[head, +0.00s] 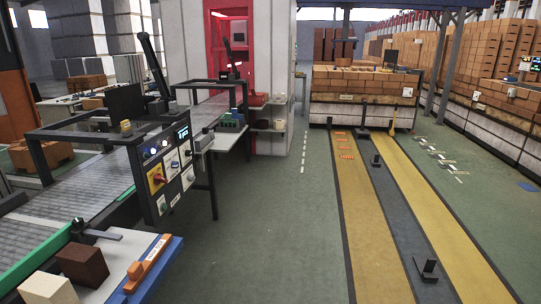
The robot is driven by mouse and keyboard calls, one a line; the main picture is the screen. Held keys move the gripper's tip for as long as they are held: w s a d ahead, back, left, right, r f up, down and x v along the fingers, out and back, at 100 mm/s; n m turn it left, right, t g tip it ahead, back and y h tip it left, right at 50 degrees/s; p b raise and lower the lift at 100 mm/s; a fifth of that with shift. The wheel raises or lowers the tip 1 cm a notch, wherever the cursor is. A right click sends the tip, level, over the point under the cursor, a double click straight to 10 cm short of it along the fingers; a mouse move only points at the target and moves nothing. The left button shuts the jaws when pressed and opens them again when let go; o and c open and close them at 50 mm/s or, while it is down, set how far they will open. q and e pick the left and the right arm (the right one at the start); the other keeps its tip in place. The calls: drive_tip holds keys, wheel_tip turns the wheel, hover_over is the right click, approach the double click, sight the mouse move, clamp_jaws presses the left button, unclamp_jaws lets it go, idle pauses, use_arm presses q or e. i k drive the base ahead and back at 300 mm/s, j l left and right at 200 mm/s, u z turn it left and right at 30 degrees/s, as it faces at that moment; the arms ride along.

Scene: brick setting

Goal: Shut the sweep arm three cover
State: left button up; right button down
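No part in view is clearly marked as sweep arm three or its cover, so I cannot tell whether the cover is open or shut. A black jointed arm (153,65) stands raised and tilted over the conveyor at the left. A similar, smaller black arm (229,57) stands farther back on the line. A short grey bar on a dark mount (95,230) lies low at the near end of the conveyor. Neither of my grippers is in view.
A control panel (167,172) with knobs and buttons stands beside the roller conveyor (80,195). Green floor (260,240) is clear between.

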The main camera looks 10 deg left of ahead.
sight(124, 103)
drive_tip(key=i, duration=1.4)
drive_tip(key=i+j+z, duration=0.1)
drive_tip(key=i+z, duration=0.2)
drive_tip(key=i, duration=1.1)
drive_tip(key=i+u, duration=0.2)
drive_tip(key=i, duration=0.25)
drive_tip(key=u, duration=4.05)
